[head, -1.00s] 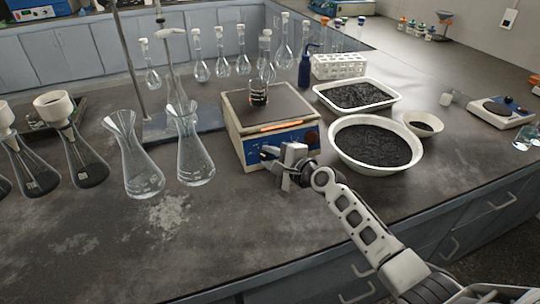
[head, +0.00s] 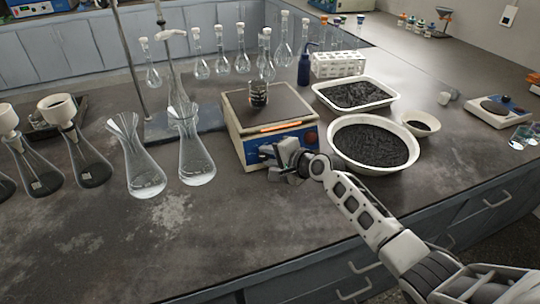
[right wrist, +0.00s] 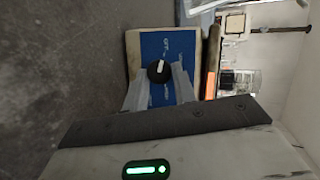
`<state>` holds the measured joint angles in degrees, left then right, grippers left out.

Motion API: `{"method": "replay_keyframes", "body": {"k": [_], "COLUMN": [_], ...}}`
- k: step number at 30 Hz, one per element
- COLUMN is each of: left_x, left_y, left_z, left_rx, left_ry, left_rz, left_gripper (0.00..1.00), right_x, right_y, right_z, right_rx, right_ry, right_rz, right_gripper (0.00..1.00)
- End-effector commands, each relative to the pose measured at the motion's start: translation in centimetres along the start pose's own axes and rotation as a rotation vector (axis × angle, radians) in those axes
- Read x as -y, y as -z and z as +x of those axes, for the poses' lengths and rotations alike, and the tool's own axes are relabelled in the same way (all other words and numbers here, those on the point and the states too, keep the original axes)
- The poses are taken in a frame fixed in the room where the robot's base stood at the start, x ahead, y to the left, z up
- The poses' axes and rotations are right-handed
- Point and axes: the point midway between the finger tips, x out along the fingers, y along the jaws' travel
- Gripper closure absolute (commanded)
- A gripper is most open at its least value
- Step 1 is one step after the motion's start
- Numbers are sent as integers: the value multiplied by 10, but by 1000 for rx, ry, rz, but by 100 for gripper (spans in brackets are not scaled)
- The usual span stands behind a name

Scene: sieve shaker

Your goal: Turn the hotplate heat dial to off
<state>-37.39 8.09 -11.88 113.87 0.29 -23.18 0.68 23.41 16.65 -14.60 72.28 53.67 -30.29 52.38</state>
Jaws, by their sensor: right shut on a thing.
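The hotplate (head: 285,106) stands at the middle of the bench, with a blue front panel and a glowing orange strip along its front edge. A beaker with dark contents (head: 258,96) stands on its top plate. In the right wrist view the black heat dial (right wrist: 158,70) with a white mark sits on the blue panel (right wrist: 184,50). My right gripper (head: 276,153) is at the left part of the hotplate's front. Its two fingers are shut on the dial, one on each side. The gripper hides the dial in the head view. My left gripper is not in view.
A round bowl (head: 345,161) and a rectangular tray (head: 390,95) of dark grains stand right of the hotplate. Flasks (head: 196,165) stand to the left. A blue wash bottle (head: 304,70) is behind. The bench front at left is clear.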

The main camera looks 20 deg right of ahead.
Motion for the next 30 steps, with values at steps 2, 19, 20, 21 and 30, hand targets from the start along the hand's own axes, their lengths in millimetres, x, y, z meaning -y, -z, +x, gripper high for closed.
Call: {"method": "replay_keyframes", "body": {"k": [2,19,20,21,30], "left_x": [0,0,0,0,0], "left_y": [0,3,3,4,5], "left_z": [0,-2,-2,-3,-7], "left_rx": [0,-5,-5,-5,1], "left_ry": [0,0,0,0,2], "left_rz": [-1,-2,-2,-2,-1], "left_gripper": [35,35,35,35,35], "right_x": [-1,0,0,0,-1], "right_y": [0,0,0,0,0], "right_z": [0,-2,-4,-7,-67], "right_rx": [0,0,0,1,0], "right_ry": [-3,-1,-1,-1,-3], "right_rz": [-4,-2,-2,-2,-5], "right_gripper": [96,51,51,51,51]}}
